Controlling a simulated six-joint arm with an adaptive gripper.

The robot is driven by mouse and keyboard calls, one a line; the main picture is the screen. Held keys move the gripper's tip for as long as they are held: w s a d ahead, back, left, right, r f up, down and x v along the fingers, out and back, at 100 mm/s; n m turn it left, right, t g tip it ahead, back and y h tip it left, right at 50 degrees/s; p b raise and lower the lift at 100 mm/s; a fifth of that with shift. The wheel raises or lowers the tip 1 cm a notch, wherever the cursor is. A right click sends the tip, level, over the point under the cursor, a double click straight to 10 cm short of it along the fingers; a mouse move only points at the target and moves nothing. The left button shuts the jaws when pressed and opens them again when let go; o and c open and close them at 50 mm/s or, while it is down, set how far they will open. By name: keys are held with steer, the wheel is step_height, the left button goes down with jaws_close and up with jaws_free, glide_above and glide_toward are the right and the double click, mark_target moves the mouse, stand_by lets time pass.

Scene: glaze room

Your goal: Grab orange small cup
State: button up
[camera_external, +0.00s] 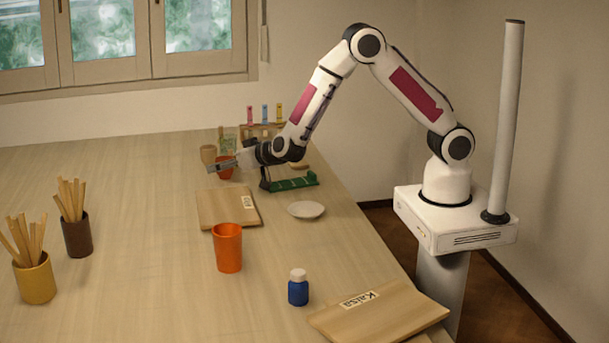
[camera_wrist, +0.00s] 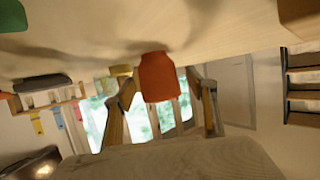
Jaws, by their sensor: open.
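The small orange cup (camera_external: 225,173) stands upright on the table beyond the wooden board, partly hidden by my gripper (camera_external: 222,165). In the wrist view the picture is turned over, and the small orange cup (camera_wrist: 160,78) appears between the two spread fingers of my gripper (camera_wrist: 163,88). The fingers are open, one on each side of the cup, with a gap visible beside it. I cannot tell whether either finger touches it. A larger orange cup (camera_external: 228,249) stands nearer the camera, apart from my gripper.
A tan cup (camera_external: 208,154) stands close behind the small orange cup. A green rack (camera_external: 292,183), a pale saucer (camera_external: 306,210) and a board (camera_external: 218,208) lie nearby. A blue bottle (camera_external: 298,290) and a second board (camera_external: 385,312) are in front.

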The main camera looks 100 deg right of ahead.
steer(key=c, duration=1.3)
steer(key=shift+r, duration=0.15)
steer(key=shift+r, duration=4.9)
